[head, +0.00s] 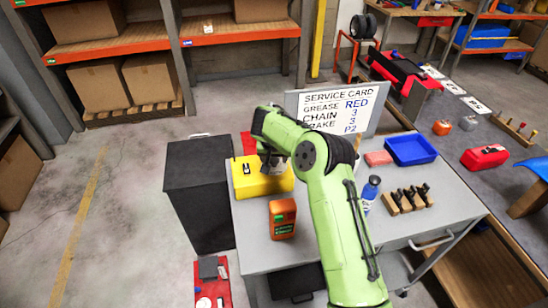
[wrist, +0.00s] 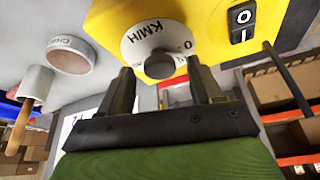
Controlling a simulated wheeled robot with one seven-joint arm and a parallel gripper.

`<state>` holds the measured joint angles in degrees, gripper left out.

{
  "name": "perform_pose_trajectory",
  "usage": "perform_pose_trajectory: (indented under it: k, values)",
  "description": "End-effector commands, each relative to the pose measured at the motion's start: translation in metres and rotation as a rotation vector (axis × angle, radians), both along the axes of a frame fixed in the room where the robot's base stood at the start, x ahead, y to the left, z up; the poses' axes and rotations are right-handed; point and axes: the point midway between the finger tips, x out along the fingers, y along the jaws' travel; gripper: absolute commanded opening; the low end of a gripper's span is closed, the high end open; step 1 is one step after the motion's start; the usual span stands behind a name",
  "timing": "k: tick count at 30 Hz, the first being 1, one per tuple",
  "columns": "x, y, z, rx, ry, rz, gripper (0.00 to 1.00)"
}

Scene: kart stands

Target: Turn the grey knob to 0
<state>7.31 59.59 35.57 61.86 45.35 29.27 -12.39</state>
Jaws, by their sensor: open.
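The yellow box (head: 247,184) stands on the grey bench in the head view, partly covered by my green arm. In the wrist view the yellow box (wrist: 110,22) fills the top middle. On it is a pale round dial (wrist: 140,38) marked KM/H and 0, with the darker grey knob (wrist: 160,66) at its centre. A black switch marked O and I (wrist: 242,22) sits to the right. My gripper (wrist: 159,70) is open, one finger on each side of the grey knob. I cannot tell whether they touch it, or where the knob points.
An orange canister (head: 282,218), a blue bottle (head: 370,190), a wooden block with black clips (head: 408,199) and a blue tray (head: 411,149) stand on the bench. The service card (head: 335,107) stands behind. A dark cabinet (head: 197,190) is at the left.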

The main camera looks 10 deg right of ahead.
Motion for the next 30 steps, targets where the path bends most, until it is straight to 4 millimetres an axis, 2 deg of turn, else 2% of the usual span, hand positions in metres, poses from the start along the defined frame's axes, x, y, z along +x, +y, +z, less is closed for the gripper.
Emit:
perform_pose_trajectory:
  k: [9, 18, 20, 23, 30]
  values:
    - [0.0021, -0.0005, -0.0043, -0.001, -0.001, 0.001, 0.63]
    - [0.0020, -0.0006, -0.0041, -0.001, -0.001, 0.001, 0.17]
    - [0.0020, -0.0006, -0.0041, -0.001, -0.001, 0.001, 0.09]
    - [0.0022, -0.0013, -0.0042, -0.001, -0.002, 0.019, 0.09]
    - [0.0017, -0.0035, -0.0047, -0.001, -0.001, 0.228, 0.09]
